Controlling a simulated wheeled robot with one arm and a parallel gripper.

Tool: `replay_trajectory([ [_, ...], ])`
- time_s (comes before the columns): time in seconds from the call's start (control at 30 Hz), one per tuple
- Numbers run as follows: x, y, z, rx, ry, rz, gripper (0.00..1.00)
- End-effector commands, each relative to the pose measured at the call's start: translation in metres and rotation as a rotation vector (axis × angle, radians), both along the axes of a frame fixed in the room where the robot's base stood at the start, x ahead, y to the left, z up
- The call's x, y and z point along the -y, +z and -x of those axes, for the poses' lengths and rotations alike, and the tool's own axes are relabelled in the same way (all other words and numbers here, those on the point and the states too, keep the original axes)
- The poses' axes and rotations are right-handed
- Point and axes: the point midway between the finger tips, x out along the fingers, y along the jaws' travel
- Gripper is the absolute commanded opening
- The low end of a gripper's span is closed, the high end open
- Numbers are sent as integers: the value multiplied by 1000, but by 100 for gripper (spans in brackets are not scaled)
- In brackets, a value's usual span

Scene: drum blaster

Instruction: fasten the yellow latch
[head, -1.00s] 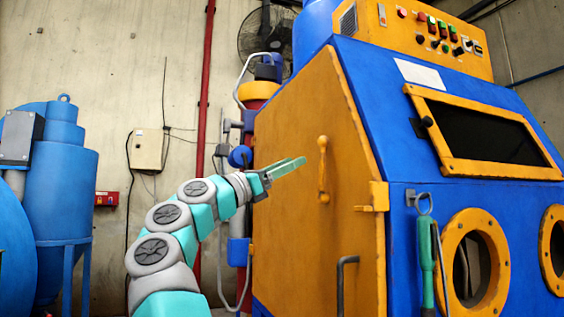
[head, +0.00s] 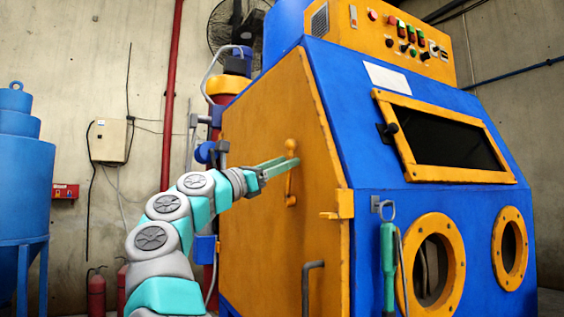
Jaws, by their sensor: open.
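The yellow latch (head: 291,186) is a slim upright handle on the orange side door (head: 250,240) of the blue blasting cabinet. A rounded knob shows at its top and a smaller end at its bottom. My gripper (head: 283,165) is open, with its green fingers pointing right at the upper part of the latch. The fingers overlap the latch in the picture. I cannot tell whether they touch it or only pass in front of it. Part of the latch's upper shaft is hidden behind the fingers.
A dark bar handle (head: 310,285) sits lower on the door, and an orange bracket (head: 340,204) is at its right edge. A green-handled tool (head: 388,260) hangs on the blue front. Pipes (head: 205,150) and hoses stand behind my arm. A blue tank (head: 22,190) is at far left.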

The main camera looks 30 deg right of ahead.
Motion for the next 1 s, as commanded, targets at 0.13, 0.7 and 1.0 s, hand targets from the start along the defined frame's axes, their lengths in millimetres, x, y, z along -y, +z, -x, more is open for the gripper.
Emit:
replay_trajectory([
  [0.13, 0, 0, 0, 0, 0, 0, 43],
  [0.7, -1, 0, 0, -1, 0, 0, 0],
  [1.0, -1, 0, 0, -1, 0, 1, 0],
])
